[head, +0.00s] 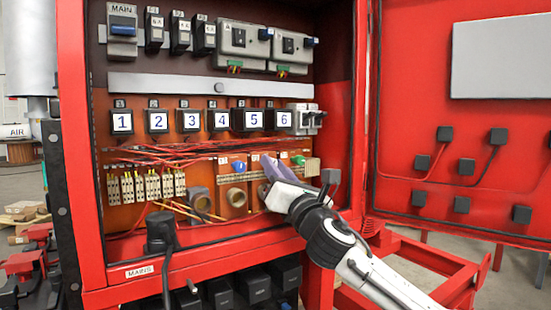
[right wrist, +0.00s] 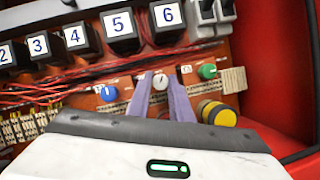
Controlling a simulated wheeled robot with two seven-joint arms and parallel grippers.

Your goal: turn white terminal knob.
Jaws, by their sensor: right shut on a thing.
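The white terminal knob (right wrist: 160,81) shows in the right wrist view between the two purple fingers of my right gripper (right wrist: 160,90), which are closed around it. In the head view, my right gripper (head: 266,165) reaches into the cabinet from the lower right, and its fingers hide the white knob. A blue knob (head: 239,167) sits just left of the fingers and a green knob (head: 298,160) just right; both stand clear of the gripper. My left gripper is not in view.
Numbered black relays (head: 191,121) line the row above, with loose red wires (head: 150,155) below them. Terminal blocks (head: 145,187) sit at the left. A yellow-ended cylinder (right wrist: 219,114) is close to the right of my gripper. The open red door (head: 480,130) bounds the right side.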

